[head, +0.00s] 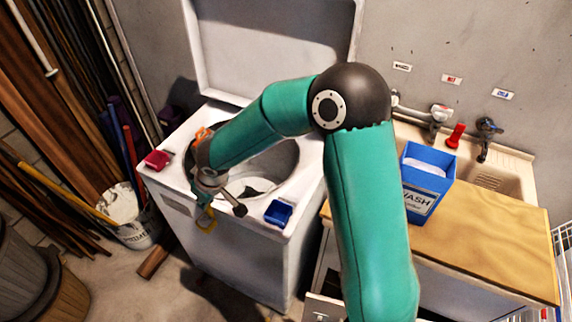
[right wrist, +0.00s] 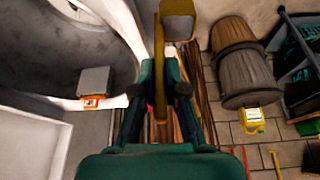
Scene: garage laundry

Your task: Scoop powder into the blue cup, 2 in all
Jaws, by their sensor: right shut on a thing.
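The blue cup (head: 278,212) stands on the front right corner of the washing machine's top. A blue box of powder (head: 427,170) stands open on the wooden counter, with pale powder inside. My right gripper (head: 207,203) is over the washer's front edge, left of the blue cup and apart from it. It is shut on a yellow scoop (head: 208,222). In the right wrist view, the scoop (right wrist: 178,24) extends beyond the fingers (right wrist: 165,95); whether it holds powder cannot be seen. My left gripper is not in view.
A red cup (head: 157,160) sits on the washer's left side. The washer's (head: 235,245) lid is up and its drum open. A white bucket (head: 130,215) stands on the floor at left. A sink with taps (head: 485,128) is behind the counter (head: 480,235), whose front is clear.

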